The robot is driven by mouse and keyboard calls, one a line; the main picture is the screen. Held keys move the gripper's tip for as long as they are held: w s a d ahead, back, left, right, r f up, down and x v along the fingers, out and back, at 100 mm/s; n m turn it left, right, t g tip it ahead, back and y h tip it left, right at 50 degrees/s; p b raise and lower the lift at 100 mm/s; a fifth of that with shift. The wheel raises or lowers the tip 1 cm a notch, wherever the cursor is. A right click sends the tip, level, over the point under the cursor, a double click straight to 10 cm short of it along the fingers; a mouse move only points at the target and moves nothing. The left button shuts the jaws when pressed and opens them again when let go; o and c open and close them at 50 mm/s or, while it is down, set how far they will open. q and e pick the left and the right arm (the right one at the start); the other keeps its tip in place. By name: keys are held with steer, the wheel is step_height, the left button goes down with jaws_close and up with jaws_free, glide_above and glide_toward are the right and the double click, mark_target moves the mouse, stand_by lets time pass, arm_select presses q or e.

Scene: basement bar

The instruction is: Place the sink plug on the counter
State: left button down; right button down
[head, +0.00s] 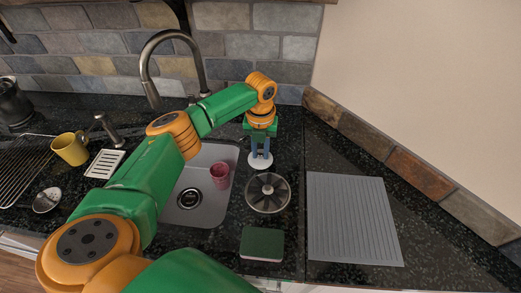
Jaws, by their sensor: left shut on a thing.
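My left gripper (261,153) points down over the dark counter (290,140), to the right of the sink. Its blue-grey fingers are shut on a small white round piece, which looks like the sink plug (261,163). The plug is at counter level or just above it; I cannot tell whether it touches. The fingers hide its upper middle. The grey sink (208,212) lies to the left, partly covered by my left arm. My right gripper is out of view.
A dark finned round object (268,193) sits just in front of the plug, with a green sponge (262,244) nearer. A ribbed grey mat (352,219) lies right. A pink cup (220,175) is in the sink. A faucet (150,70) stands behind; a yellow mug (70,149) is left.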

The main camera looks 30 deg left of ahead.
mark_target(261, 152)
arm_select(q)
steer(key=shift+f, duration=0.4)
steer(key=shift+w+f, duration=0.1)
steer(key=shift+f, duration=0.35)
steer(key=c, duration=0.7)
jaws_free()
steer(key=shift+r, duration=0.1)
steer(key=shift+c, duration=0.2)
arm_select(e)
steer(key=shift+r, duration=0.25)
arm_select(q)
steer(key=shift+r, duration=0.3)
step_height(261, 152, up, 12)
steer(key=b, duration=0.2)
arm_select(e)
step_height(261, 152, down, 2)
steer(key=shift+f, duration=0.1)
